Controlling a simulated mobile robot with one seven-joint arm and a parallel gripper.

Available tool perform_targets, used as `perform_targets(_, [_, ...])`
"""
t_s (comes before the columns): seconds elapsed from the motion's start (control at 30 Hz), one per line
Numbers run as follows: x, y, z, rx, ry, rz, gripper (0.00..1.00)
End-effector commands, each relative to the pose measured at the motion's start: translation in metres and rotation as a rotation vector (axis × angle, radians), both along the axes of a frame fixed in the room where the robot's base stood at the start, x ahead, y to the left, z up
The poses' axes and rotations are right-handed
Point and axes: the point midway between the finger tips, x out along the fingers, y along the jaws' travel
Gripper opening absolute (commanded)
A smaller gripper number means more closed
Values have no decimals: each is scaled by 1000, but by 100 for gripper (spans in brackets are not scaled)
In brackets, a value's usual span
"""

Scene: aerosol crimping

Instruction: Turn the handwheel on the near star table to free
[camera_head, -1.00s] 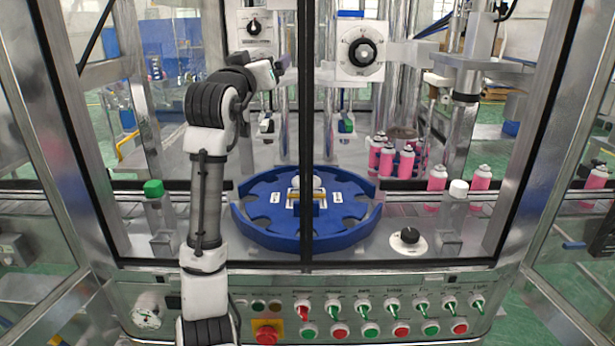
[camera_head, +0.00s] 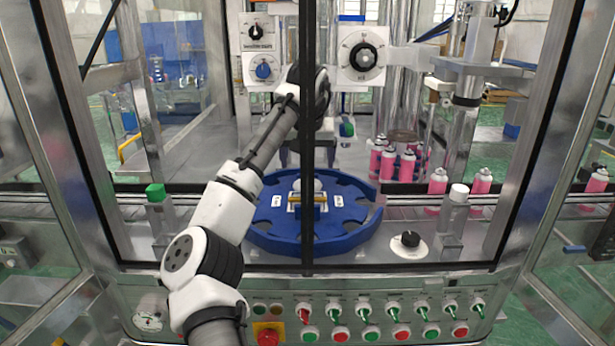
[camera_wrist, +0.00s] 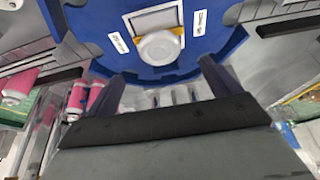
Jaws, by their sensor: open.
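The near star table (camera_head: 345,228) is a blue notched disc in the middle of the machine. The handwheel (camera_head: 318,185) is a pale round knob at its centre, over a plate with a yellow bar; a dark upright post partly hides it. In the wrist view, the handwheel (camera_wrist: 158,48) shows at the top middle, above the blue table (camera_wrist: 88,18), between two small white labels whose words I cannot read. My gripper (camera_wrist: 162,72) is open and empty, with its two fingers apart, short of the handwheel in the picture. In the head view, the post partly hides my gripper.
Pink cans (camera_head: 406,165) stand behind and right of the table. A round dial (camera_head: 362,56) and a black knob (camera_head: 410,238) sit to the right. A dark frame post (camera_head: 307,230) stands in front. A panel of switches and buttons (camera_head: 385,310) runs along the front.

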Motion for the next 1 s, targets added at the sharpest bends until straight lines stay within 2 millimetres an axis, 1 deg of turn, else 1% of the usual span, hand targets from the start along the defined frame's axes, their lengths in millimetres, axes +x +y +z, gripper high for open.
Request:
perform_targets(0.1, [10,0,-23,0,2,0,89])
perform_targets(0.2, [17,0,-40,-1,2,0,89])
perform_targets(0.4, [27,0,-63,-1,-1,-1,89])
perform_targets(0.6, [29,0,-70,-1,-2,-1,89])
perform_targets(0.8, [29,0,-70,-1,-2,-2,89])
perform_targets(1.0, [29,0,-70,-1,-3,-2,63])
